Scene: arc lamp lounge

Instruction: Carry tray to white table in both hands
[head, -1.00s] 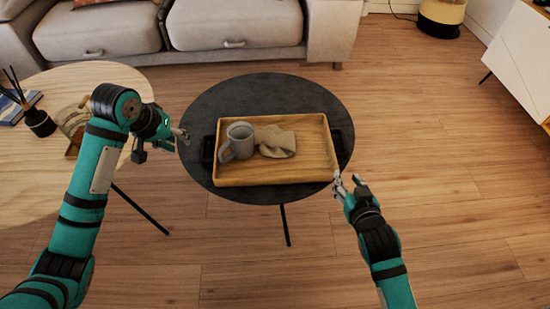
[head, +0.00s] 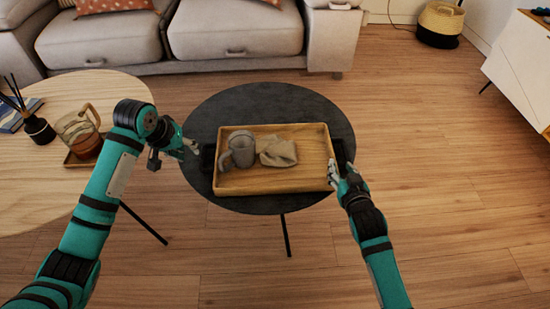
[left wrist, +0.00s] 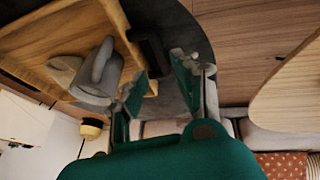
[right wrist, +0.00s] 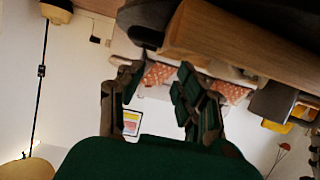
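The wooden tray (head: 307,178) lies flat on a dark round table (head: 270,100). It holds a grey mug (head: 243,152) and a crumpled beige cloth (head: 278,152). Black handles stick out at its left (head: 207,157) and right (head: 340,152) ends. My left gripper (head: 193,147) is open just off the left handle; the left wrist view shows that handle (left wrist: 150,50) beyond the spread fingers (left wrist: 163,82). My right gripper (head: 335,174) is open by the tray's near right corner; its fingers (right wrist: 157,76) are spread below the right handle (right wrist: 146,20) in its wrist view. No white table is clearly visible.
A light wooden round table (head: 40,185) at left carries a glass pitcher (head: 78,130) and a reed diffuser (head: 38,127). A grey sofa (head: 235,35) stands behind. A white cabinet (head: 525,65) and a basket (head: 440,22) are at right. Floor between is clear.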

